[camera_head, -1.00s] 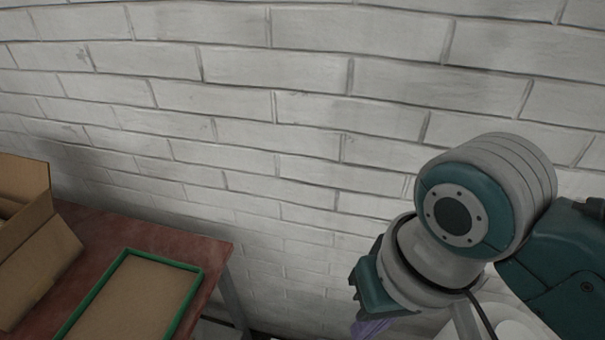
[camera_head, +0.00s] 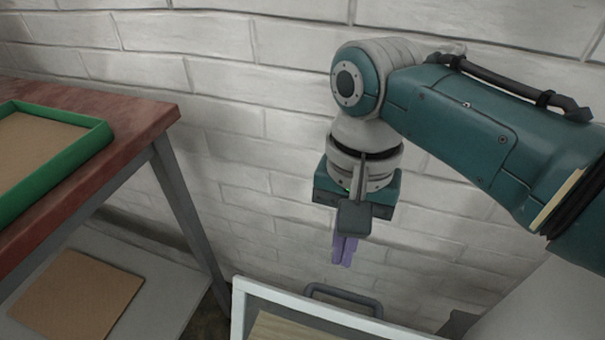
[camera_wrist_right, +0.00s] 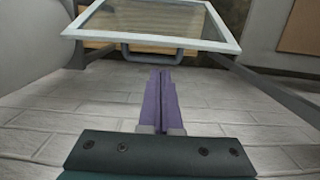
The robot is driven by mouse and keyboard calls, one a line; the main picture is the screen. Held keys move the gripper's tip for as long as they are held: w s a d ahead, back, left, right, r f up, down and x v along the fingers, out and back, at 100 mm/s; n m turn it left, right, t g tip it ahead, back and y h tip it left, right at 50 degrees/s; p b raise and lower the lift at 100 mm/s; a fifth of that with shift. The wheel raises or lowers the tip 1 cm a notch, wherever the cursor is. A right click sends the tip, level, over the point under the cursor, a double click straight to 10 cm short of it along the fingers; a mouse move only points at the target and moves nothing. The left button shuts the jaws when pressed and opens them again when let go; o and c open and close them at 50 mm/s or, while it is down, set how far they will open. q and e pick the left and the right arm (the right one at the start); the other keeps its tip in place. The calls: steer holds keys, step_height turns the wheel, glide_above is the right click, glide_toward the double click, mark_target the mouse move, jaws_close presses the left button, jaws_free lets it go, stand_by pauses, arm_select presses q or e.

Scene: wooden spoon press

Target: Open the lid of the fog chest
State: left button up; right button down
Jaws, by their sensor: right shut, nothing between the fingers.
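The fog chest shows a pale-framed glass lid (camera_head: 239,308) at the bottom of the head view, cut off by the picture edge. The lid (camera_wrist_right: 85,34) is also at the top of the wrist view, with wood seen through its glass. A grey bar handle (camera_head: 343,297) sticks out from the lid's wall-side edge; it also shows in the wrist view (camera_wrist_right: 153,58). My right gripper (camera_head: 344,262) points down with its purple fingers shut and empty, above the handle and apart from it. The fingers (camera_wrist_right: 160,76) point towards the handle in the wrist view. My left gripper is out of view.
A red-brown table (camera_head: 150,118) stands at the left with a green-rimmed tray (camera_head: 60,160) on it. A brown board (camera_head: 75,295) lies on a lower pale shelf (camera_head: 165,310). A white brick wall (camera_head: 240,170) stands close behind my right gripper.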

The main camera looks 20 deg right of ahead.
mark_target(335, 292)
steer(key=f+b, duration=0.2)
steer(key=f, duration=0.1)
steer(key=f+b, duration=0.2)
steer(key=f, duration=0.1)
steer(key=s+f+b, duration=0.1)
steer(key=f+b, duration=0.1)
steer(key=f, duration=0.2)
steer(key=shift+a, duration=0.35)
steer(key=shift+r, duration=0.2)
steer(key=shift+t+h, duration=0.3)
steer(key=shift+t, duration=0.2)
steer(key=s+a+p, duration=0.1)
steer(key=p, duration=0.1)
steer(key=s+r+p, duration=0.1)
steer(key=p, duration=0.2)
steer(key=s+a+r+p, duration=0.1)
steer(key=s+p, duration=0.1)
steer(key=p, duration=0.1)
steer(key=shift+a+r, duration=0.25)
steer(key=shift+a, duration=0.1)
steer(key=shift+s+a+f+p, duration=0.15)
steer(key=shift+s+a+p, duration=0.2)
steer(key=shift+s, duration=0.1)
